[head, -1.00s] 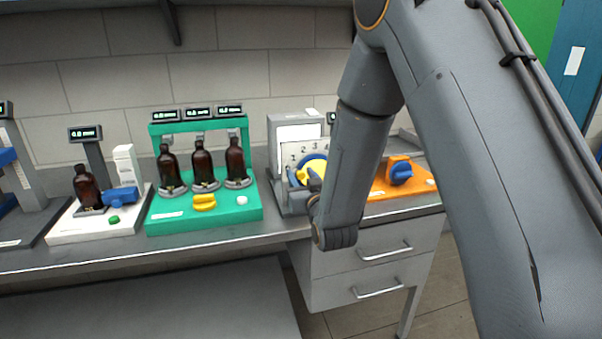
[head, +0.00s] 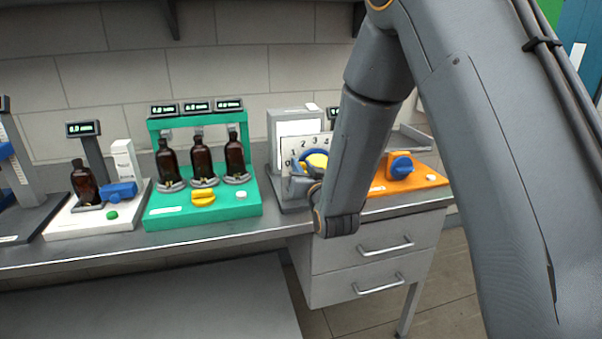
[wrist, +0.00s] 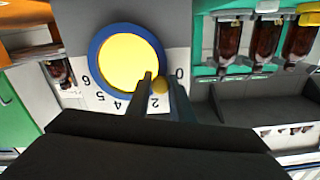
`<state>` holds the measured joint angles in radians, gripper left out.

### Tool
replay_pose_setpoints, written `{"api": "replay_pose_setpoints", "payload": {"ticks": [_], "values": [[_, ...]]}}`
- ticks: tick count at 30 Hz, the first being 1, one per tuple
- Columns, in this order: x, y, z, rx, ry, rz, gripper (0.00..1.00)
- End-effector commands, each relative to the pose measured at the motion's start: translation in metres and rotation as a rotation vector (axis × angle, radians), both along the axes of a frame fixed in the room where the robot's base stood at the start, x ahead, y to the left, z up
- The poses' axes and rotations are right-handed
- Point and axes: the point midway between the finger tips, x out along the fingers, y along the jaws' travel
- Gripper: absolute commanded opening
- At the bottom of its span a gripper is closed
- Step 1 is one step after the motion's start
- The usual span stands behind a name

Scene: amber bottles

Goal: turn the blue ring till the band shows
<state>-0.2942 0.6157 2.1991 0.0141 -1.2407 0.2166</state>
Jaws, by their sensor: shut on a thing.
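The blue ring (wrist: 92,58) surrounds a plain yellow disc (wrist: 126,60) on a white dial panel with black numbers, upside down in the wrist view. A small yellow knob (wrist: 161,86) sits at the ring's edge near the 2 and the 0. My gripper (wrist: 161,92) is shut on this knob, one dark finger on each side. In the head view, the blue ring (head: 313,152) and yellow disc (head: 317,161) are partly covered by my gripper (head: 308,188) and forearm. I cannot make out a separate band.
Left of the dial, a green stand (head: 204,212) holds several amber bottles (head: 201,162). Farther left is a white stand (head: 95,221) with one bottle. An orange base (head: 425,179) with a blue knob (head: 401,167) stands to the right, beyond my forearm. Drawers are below.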

Motion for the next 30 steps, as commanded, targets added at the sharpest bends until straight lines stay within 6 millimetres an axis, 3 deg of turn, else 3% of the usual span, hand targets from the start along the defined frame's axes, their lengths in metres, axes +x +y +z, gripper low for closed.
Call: {"api": "replay_pose_setpoints", "payload": {"ticks": [7,18,19,22,30], "values": [[0.0029,-0.0071,0.0108,0.182,0.044,-0.001,0.0],[0.0033,-0.0089,0.0139,0.21,0.051,-0.004,0.0],[0.0033,-0.0089,0.0139,0.21,0.05,-0.004,0.22],[0.0032,-0.0085,0.0135,0.21,0.051,-0.003,0.38],[0.002,-0.0069,0.0117,0.208,0.055,-0.001,0.38]]}}
